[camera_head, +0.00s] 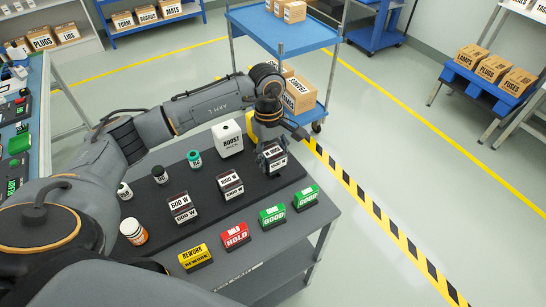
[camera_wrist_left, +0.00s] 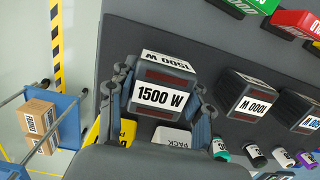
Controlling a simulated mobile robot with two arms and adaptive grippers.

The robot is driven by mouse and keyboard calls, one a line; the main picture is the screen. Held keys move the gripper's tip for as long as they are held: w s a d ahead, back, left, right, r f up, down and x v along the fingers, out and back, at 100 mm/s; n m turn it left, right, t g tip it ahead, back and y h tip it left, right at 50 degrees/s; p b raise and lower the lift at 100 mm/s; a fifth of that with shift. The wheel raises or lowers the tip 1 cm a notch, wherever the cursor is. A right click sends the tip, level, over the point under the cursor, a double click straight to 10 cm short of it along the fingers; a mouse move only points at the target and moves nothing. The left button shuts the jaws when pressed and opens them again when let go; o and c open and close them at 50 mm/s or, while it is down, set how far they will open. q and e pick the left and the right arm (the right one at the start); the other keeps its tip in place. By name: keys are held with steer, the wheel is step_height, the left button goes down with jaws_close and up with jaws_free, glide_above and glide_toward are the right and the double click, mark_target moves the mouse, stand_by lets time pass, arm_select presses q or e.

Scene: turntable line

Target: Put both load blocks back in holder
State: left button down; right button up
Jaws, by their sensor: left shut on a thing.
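My left gripper (camera_head: 271,146) is shut on the dark 1500 W load block (camera_head: 275,159), near the right end of the dark mat (camera_head: 205,242). In the left wrist view, the fingers (camera_wrist_left: 160,95) grip this block (camera_wrist_left: 160,98) on both sides. I cannot tell whether it touches the mat. A second load block, 1000 W (camera_head: 230,186), stands on the mat to its left. The 600 W block (camera_head: 182,207) stands farther left. Which object is the holder is not clear. My right gripper is not in view.
Small bottles (camera_head: 160,175) line the mat's back left. Yellow REWORK (camera_head: 195,257), red HOLD (camera_head: 236,236) and green GOOD (camera_head: 272,216) signs line the front.

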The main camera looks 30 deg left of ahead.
arm_select(q)
steer(key=shift+f+b, duration=1.25)
steer(key=shift+b, duration=0.2)
stand_by(0.6)
